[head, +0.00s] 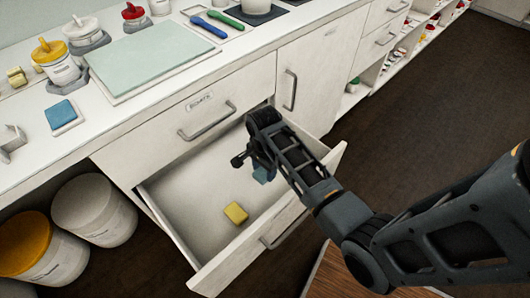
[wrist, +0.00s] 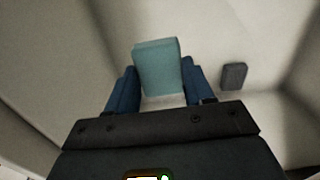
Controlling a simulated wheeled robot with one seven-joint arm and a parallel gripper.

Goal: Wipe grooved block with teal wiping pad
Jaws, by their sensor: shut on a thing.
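My gripper (head: 254,165) is inside the open drawer, low over its floor. It is shut on the teal wiping pad (wrist: 158,66), which sits between the two blue fingers in the wrist view. In the head view only a bit of the pad (head: 262,175) shows beside the arm. A small dark grey block (wrist: 233,76) lies to the right of the pad in the wrist view; the arm hides that spot in the head view. A pale grey notched piece (head: 11,141) stands on the counter at far left. I cannot make out clear grooves on either.
The open drawer (head: 165,212) holds a yellow block (head: 236,213) near its front. On the counter are a blue pad on a white tile (head: 61,116), a pale green board (head: 150,58) and lidded tubs. Two buckets (head: 92,210) stand below at left. The floor is clear at right.

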